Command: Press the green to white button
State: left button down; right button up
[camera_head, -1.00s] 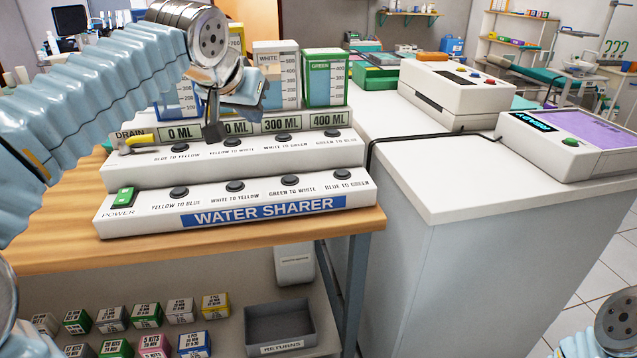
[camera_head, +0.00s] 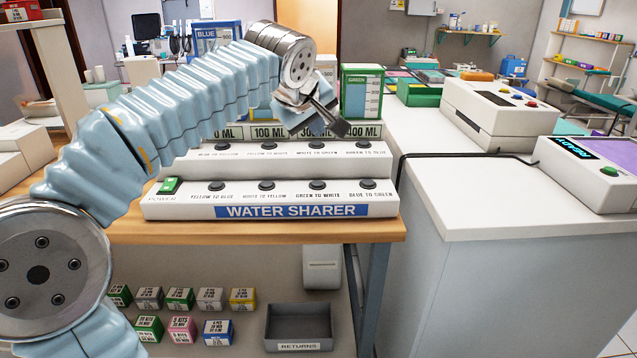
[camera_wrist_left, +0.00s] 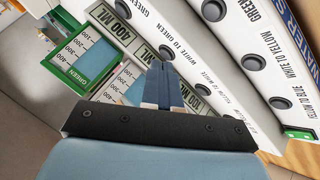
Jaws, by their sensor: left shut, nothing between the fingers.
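The water sharer (camera_head: 150,208) is a white two-step panel with two rows of round black buttons on the wooden table. The green to white button (camera_head: 317,185) is in the lower row, third from the left, uncovered. It also shows at the top of the left wrist view (camera_wrist_left: 213,10). My left gripper (camera_head: 340,128) is shut and empty, its dark tips pointing down and right in front of the 300 and 400 ML displays. It hides part of them and is behind and above the button, apart from it. Its fingers also show in the left wrist view (camera_wrist_left: 164,85). My right gripper is out of view.
A green container (camera_head: 362,92) and a blue one (camera_head: 217,35) stand behind the panel, others partly hidden by my arm. A white counter (camera_head: 470,200) with devices and a black cable is at right. A returns bin (camera_head: 299,325) and small boxes sit below.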

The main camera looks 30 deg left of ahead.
pick_arm(q)
jog(key=b, duration=0.4)
send_over(315, 185)
notch_tip(315, 185, down, 7)
jog(key=shift+f, duration=0.1)
jog(key=shift+f+b, duration=0.6)
jog(key=shift+f, duration=0.1)
dwell(1.2)
jog(key=shift+f+b, duration=0.4)
jog(key=shift+f+b, duration=0.45)
dwell(0.5)
jog(key=shift+r, duration=0.15)
jog(key=shift+r+p, duration=0.7)
jog(key=shift+r, duration=0.1)
